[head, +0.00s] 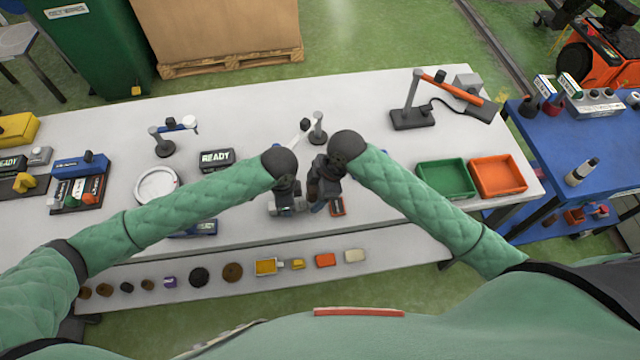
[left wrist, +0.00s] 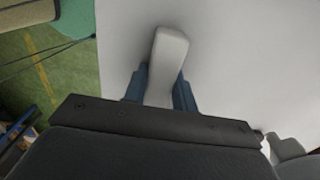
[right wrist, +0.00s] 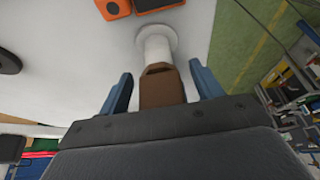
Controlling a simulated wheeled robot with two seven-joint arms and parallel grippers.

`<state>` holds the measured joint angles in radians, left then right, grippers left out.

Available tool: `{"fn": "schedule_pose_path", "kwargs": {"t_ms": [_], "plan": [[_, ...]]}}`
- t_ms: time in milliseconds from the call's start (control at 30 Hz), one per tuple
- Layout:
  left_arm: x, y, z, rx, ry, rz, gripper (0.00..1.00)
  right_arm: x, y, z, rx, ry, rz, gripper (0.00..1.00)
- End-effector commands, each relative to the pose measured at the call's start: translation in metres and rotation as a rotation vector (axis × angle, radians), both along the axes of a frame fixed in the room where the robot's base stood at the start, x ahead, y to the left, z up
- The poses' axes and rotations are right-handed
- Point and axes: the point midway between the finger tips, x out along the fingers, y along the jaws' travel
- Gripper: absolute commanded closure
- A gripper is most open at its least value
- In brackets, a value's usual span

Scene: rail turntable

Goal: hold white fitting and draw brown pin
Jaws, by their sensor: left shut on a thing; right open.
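My left gripper (head: 288,208) is shut on the white fitting, a pale bar (left wrist: 168,55) between its blue fingers in the left wrist view. My right gripper (head: 322,204) is open close beside it. In the right wrist view the brown pin (right wrist: 163,90) lies between the spread blue fingers, with a gap on each side. A white round part with a flange (right wrist: 156,43), apparently the fitting, lines up with the pin's far end. How deep the pin sits in it is hidden. In the head view the grippers mostly cover both pieces.
The white table (head: 350,100) holds a READY sign (head: 216,158), a lamp-like stand (head: 412,115), a green tray (head: 446,179) and an orange tray (head: 498,176). A small stand (head: 318,130) is just behind my grippers. Several small parts line the front shelf (head: 400,252).

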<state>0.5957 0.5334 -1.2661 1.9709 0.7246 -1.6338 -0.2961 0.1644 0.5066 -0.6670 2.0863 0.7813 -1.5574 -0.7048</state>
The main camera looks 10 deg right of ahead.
Motion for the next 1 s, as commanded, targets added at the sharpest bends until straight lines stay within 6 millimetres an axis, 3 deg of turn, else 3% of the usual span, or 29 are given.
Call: {"fn": "schedule_pose_path", "kwargs": {"t_ms": [433, 700, 733, 867, 1000], "plan": [[-0.0002, 0.0002, -0.0008, 0.001, 0.001, 0.000, 1.00, -0.0004, 0.0036, -0.0091, 0.000, 0.001, -0.001, 0.35], [-0.0002, 0.0002, -0.0008, 0.001, 0.001, 0.000, 1.00, -0.0004, 0.0035, -0.0090, 0.000, 0.001, 0.000, 0.86], [-0.0002, 0.0002, -0.0008, 0.001, 0.001, 0.000, 1.00, -0.0004, 0.0035, -0.0090, 0.000, 0.001, 0.000, 0.62], [-0.0002, 0.0002, -0.0008, 0.001, 0.001, 0.000, 1.00, -0.0004, 0.0035, -0.0089, 0.000, 0.001, 0.000, 0.87], [-0.0002, 0.0002, -0.0007, 0.001, 0.001, 0.000, 1.00, -0.0002, 0.0036, -0.0081, 0.000, 0.000, 0.000, 0.87]]}}
